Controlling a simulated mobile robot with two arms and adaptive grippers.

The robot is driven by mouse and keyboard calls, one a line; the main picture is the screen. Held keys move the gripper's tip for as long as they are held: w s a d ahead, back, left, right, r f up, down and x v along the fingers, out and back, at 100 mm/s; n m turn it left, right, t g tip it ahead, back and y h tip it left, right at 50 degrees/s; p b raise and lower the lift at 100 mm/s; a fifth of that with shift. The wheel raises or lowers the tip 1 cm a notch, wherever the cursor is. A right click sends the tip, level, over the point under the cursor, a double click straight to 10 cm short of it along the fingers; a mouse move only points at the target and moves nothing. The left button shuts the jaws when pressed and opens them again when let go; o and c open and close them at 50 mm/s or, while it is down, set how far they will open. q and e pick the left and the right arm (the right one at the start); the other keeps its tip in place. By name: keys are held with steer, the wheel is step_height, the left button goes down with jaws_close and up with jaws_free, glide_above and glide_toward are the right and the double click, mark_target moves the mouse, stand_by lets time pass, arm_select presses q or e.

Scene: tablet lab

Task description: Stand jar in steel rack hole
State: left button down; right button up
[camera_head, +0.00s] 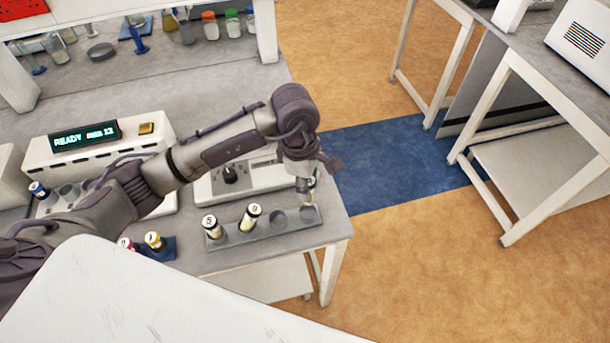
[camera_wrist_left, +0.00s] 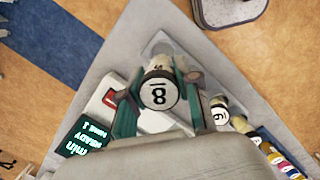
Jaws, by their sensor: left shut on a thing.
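The steel rack (camera_head: 262,234) lies along the front right of the bench. Jars marked 5 (camera_head: 212,227) and 9 (camera_head: 250,217) stand in its left holes. The hole third from the left (camera_head: 278,218) is empty. My left gripper (camera_head: 306,184) points down over the rack's right end, at the rightmost hole (camera_head: 309,214). In the left wrist view, its greenish fingers are shut on a jar with a white cap marked 8 (camera_wrist_left: 159,94). The jar's lower part is hidden there, so I cannot tell whether it touches the hole. My right gripper is not in view.
A white device with a knob (camera_head: 231,175) stands just behind the rack. A box reading READY (camera_head: 97,142) is at the left. Jars in a blue holder (camera_head: 168,247) stand left of the rack. The bench edge is close on the right.

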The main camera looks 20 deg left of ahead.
arm_select(q)
step_height(320, 180, down, 2)
steer(key=shift+b, duration=0.4)
step_height(320, 180, down, 3)
steer(key=shift+s+r+b, duration=0.1)
steer(key=shift+r+b, duration=0.05)
steer(key=shift+b, duration=0.55)
steer(key=shift+f, duration=0.5)
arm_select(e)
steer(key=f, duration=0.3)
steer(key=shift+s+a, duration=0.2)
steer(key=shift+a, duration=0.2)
arm_select(q)
steer(key=shift+f, duration=0.1)
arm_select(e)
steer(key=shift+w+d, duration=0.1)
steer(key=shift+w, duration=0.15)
arm_select(q)
steer(key=shift+f+b, duration=0.55)
steer(key=shift+b, duration=0.3)
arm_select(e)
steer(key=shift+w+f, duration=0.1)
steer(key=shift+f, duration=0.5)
